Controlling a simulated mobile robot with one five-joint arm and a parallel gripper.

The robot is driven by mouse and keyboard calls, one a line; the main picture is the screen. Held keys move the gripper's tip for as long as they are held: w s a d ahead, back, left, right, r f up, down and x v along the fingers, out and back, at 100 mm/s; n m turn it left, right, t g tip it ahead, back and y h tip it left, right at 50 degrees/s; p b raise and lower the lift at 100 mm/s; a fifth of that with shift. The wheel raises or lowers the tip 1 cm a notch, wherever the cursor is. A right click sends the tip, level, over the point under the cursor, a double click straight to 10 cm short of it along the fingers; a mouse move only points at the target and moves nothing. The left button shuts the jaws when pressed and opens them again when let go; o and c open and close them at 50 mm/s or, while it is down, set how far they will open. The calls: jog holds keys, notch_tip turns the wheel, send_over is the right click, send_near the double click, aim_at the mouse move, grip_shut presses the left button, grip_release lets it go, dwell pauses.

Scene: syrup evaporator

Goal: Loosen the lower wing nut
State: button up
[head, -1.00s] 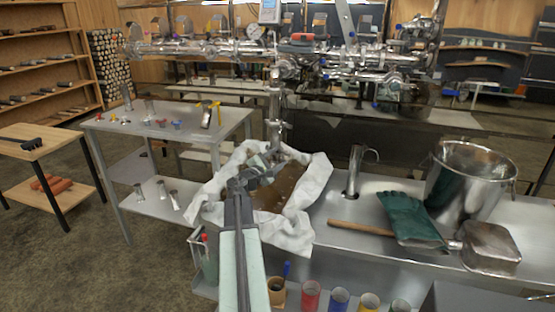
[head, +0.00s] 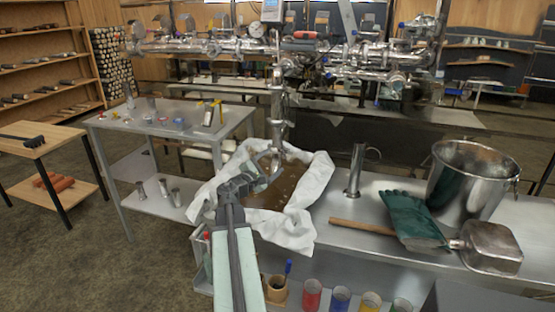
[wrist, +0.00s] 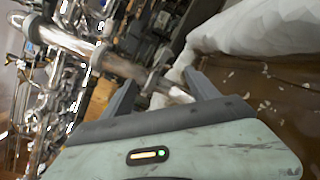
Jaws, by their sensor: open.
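My gripper (head: 264,171) is open, near the lower end of the vertical steel pipe (head: 277,112) and above the cloth-lined pan. In the wrist view, my gripper's two fingers (wrist: 160,92) are apart. A shiny pipe with collars (wrist: 95,55) slants down towards the gap between them. I cannot tell whether the fingers touch it. I cannot make out the lower wing nut for certain in either view; it is too small, blurred or hidden by the gripper.
White cloth (head: 306,206) lines a pan of brown liquid (head: 268,195) below the gripper. Horizontal pipework (head: 215,47) crosses above.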

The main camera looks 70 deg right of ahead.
aim_at(281, 155)
jog(key=v, duration=0.2)
jog(key=shift+a, duration=0.25)
jog(key=shift+m, duration=0.4)
jog(key=c, duration=0.9)
jog(key=m, duration=0.5)
jog(key=shift+c, duration=0.2)
jog(key=d+m, duration=0.2)
jog(key=m, duration=0.2)
jog(key=s+d+m, duration=0.1)
jog(key=d+m, duration=0.1)
jog(key=m, duration=0.2)
jog(key=d+m, duration=0.3)
jog(key=m, duration=0.1)
jog(key=shift+s, duration=0.15)
grip_shut()
